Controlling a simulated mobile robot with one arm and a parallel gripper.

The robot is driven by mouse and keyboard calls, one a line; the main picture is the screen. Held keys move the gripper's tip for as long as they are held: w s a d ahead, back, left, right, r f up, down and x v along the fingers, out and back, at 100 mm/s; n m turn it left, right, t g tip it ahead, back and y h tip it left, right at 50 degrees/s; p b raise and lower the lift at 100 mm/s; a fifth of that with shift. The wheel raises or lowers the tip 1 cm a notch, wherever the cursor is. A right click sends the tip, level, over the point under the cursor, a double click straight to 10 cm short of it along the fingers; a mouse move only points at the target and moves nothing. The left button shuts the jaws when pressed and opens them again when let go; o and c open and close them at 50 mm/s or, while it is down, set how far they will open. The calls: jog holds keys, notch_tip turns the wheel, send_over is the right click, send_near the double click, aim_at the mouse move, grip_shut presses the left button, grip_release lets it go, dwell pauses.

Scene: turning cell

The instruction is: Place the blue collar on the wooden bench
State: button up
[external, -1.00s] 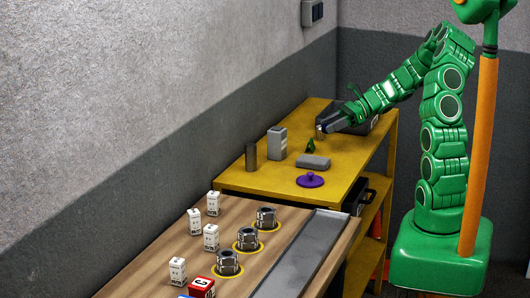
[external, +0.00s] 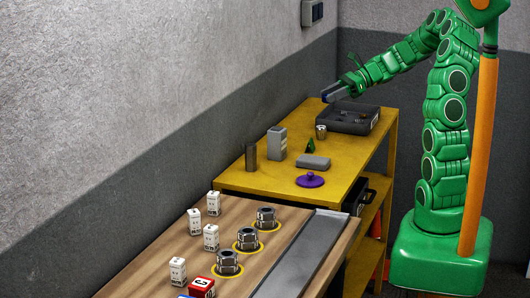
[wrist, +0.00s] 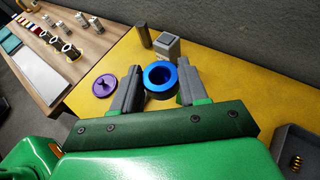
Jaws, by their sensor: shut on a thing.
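My gripper (external: 337,93) is shut on the blue collar (wrist: 160,79), a thick ring held between the two fingertips in the wrist view. In the external view it is raised above the far end of the yellow table; the collar is hard to make out there. The wooden bench (external: 160,235) lies in the foreground of the external view, well away from my gripper. It also shows at the upper left of the wrist view (wrist: 98,52).
The bench holds several white boxes, metal nuts in yellow rings, a red box (external: 201,287) and a grey channel (external: 303,255).

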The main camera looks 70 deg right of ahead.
jog(key=w+a+n+g+y, duration=0.2)
jog(key=w+a, duration=1.2)
jog(key=a, duration=0.2)
jog(key=w+a+f+n+g+y, duration=0.1)
jog(key=w+a, duration=0.2)
jog(key=a, duration=0.7)
jog(key=w+a+f+n+g, duration=0.1)
jog(key=w+a+n, duration=0.15)
jog(key=a, duration=0.65)
jog(key=a+f+n+g+y, duration=0.1)
jog(key=a+f+g, duration=0.1)
jog(key=a, duration=2)
jog(key=s+a+f+n+g, duration=0.15)
jog(key=s+a, duration=0.35)
jog(key=a, duration=0.6)
jog(key=s+a+f+n+g, duration=0.15)
jog(key=s+a, duration=0.35)
jog(key=a, duration=0.6)
send_over(134, 285)
jog(key=shift+m+y, duration=0.25)
jog(key=shift+y, duration=0.15)
jog(key=f, duration=0.8)
jog(key=shift+s+d+f, duration=0.15)
jog(key=shift+s+d, duration=0.25)
jog(key=shift+w+a+f, duration=0.4)
jog(key=shift+f, duration=1.85)
